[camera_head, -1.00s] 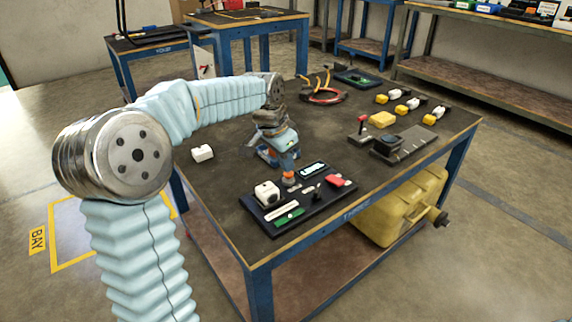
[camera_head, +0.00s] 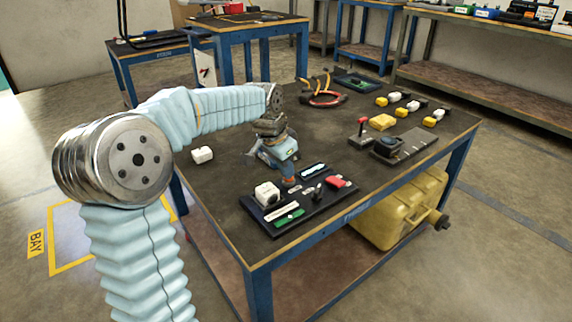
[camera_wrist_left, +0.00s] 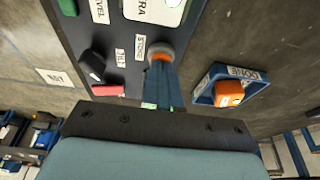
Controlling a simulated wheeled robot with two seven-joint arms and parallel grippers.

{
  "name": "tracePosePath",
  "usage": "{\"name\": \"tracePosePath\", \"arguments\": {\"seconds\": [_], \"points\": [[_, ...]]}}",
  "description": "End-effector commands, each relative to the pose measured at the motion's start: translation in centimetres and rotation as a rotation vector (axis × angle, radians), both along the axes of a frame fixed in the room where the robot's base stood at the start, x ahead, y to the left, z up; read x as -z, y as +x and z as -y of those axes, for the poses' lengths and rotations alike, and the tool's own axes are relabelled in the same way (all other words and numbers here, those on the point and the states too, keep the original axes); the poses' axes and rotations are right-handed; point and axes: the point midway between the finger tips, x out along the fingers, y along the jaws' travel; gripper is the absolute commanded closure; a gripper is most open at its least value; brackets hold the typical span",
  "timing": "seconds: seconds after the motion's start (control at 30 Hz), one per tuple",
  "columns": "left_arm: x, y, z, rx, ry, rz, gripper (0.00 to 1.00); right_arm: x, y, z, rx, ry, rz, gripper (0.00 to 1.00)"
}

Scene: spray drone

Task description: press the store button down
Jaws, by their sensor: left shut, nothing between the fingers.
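The store button (camera_wrist_left: 161,48) is a grey ring with orange at its near side, beside the STORE label (camera_wrist_left: 139,47) on the dark control panel (camera_head: 324,204). My left gripper (camera_head: 288,180) is shut and empty, pointing down at the panel. In the left wrist view its fingertips (camera_wrist_left: 160,64) are right over the button and hide part of it. They look to be at or just above it; I cannot tell how far the button is pressed. My right gripper is not in view.
The panel also holds a white box (camera_head: 267,194), a red part (camera_head: 336,181) and a black knob (camera_wrist_left: 94,64). A blue DONE box (camera_wrist_left: 228,86) with an orange button stands beside the panel. A white block (camera_head: 202,154) lies on the table's left.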

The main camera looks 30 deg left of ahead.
Motion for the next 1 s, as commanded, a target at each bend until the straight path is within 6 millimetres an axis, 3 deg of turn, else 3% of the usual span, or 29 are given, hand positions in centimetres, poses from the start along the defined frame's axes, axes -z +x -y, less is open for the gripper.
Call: {"name": "tracePosePath", "arguments": {"seconds": [0.03, 0.13, 0.37, 0.43, 0.7, 1.0], "points": [[1.3, -0.4, 0.1, 0.001, -0.002, -0.032, 1.00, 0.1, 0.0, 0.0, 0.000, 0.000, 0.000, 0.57], [0.4, -0.4, 0.1, 0.002, -0.002, -0.030, 1.00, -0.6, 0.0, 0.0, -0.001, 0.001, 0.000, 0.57], [-5.0, 0.1, 0.7, 0.000, 0.002, -0.002, 1.00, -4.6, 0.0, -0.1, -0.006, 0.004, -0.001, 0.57], [-5.8, -0.2, 0.5, -0.001, 0.003, 0.003, 1.00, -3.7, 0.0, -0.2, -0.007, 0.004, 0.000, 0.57], [-11.6, -1.8, -0.1, -0.001, 0.003, 0.007, 1.00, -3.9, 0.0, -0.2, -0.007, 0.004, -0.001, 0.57], [-13.9, -2.5, -0.4, 0.001, 0.003, 0.004, 1.00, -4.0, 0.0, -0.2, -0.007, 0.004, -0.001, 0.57]]}}
